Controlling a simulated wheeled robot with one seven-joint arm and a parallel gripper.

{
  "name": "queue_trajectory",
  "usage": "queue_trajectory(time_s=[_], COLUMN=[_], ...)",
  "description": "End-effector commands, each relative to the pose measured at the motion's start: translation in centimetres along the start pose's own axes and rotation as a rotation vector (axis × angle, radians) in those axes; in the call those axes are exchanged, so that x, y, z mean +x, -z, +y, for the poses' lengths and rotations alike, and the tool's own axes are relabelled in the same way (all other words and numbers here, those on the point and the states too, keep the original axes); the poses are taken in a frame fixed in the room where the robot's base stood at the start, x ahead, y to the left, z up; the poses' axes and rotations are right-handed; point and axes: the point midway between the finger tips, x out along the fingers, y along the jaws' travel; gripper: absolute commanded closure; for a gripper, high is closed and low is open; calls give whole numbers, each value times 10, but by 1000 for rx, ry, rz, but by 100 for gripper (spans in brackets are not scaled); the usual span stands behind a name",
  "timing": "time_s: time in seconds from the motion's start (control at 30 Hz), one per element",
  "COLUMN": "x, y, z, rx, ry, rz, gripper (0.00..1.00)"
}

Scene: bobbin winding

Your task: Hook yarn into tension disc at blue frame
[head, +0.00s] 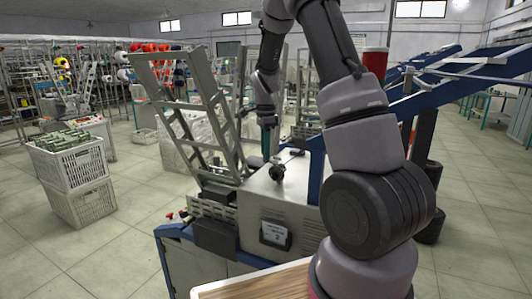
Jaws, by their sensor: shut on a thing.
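My gripper (269,143) is small in the head view, above the grey machine housing (290,205). It points down beside the tilted grey metal frame. It is shut on the yarn, but the strand is too thin to make out. The blue frame (425,100) rises to the right behind my arm, and more blue shows along the machine's front edge. A dark round part (277,173) sits on the housing just below my gripper. I cannot tell whether it is the tension disc. My arm hides part of the machine's right side.
The tilted grey metal frame (160,105) stands left of my gripper. White crates (82,205) stand on the floor at left. A wooden top (255,283) is at the bottom. A red cylinder (375,62) stands behind my arm. Open tiled floor lies at left.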

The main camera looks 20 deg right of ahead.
Motion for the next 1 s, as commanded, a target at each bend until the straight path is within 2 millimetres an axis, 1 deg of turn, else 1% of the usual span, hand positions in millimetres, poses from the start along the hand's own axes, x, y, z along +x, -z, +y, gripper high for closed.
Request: queue_trajectory(time_s=[0.6, 0.77, 1.0], x=[-30, -34, -35], y=[-5, -5, -5], z=[-5, -5, -5], rx=[-1, 0, 0], ry=[1, -1, -1], rz=[0, 0, 0], gripper=[100, 100, 100])
